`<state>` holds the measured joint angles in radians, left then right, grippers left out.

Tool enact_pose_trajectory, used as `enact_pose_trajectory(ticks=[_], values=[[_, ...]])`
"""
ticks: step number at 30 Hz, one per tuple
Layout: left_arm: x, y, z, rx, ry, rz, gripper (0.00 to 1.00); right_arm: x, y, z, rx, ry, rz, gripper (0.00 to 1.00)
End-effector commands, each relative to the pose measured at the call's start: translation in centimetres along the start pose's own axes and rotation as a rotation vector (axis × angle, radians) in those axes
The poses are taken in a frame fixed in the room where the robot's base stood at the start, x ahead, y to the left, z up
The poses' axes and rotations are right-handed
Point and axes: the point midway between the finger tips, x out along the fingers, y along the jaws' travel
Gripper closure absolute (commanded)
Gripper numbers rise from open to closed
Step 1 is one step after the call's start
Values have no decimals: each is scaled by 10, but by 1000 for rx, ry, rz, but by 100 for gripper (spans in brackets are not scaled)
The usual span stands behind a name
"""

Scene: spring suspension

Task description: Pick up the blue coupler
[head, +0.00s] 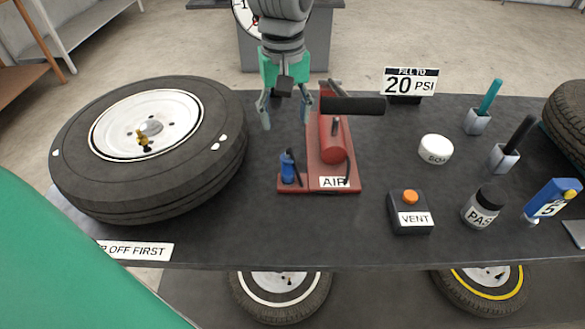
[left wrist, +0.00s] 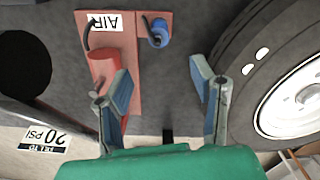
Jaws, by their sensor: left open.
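The blue coupler (head: 287,168) stands upright on the left part of the red base of the air pump (head: 333,145), near the AIR label. In the left wrist view the coupler (left wrist: 160,34) is beyond the fingertips, roughly in line with the gap between them. My left gripper (head: 285,115) is open and empty, behind and above the coupler, apart from it. Its two blue-grey fingers also show spread in the left wrist view (left wrist: 162,85). My right gripper is not in view.
A large tire (head: 205,170) lies left of the pump, close to the left gripper. The pump's black handle (head: 352,106) sticks out to the right. A VENT box (head: 410,212), white cap (head: 436,149) and PAS jar (head: 482,207) stand further right. The dark table is clear in front of the pump.

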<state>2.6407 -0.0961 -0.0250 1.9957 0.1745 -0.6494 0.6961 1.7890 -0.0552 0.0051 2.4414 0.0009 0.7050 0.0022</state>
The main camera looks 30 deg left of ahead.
Motion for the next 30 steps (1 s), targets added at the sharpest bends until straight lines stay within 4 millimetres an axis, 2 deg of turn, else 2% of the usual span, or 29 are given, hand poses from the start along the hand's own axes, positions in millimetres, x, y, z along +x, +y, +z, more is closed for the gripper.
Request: enact_pose_trajectory(ticks=[2, 7, 16, 23, 30], values=[[8, 2, 3, 1, 4, -3, 49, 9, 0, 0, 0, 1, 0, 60], [19, 4, 9, 1, 8, -10, 49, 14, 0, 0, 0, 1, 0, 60], [78, 0, 4, 0, 4, -9, 49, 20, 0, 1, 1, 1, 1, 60], [99, -5, 0, -1, 2, -3, 49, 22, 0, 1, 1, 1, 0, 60], [129, -9, 11, 1, 2, -10, 49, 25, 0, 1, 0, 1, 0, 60]])
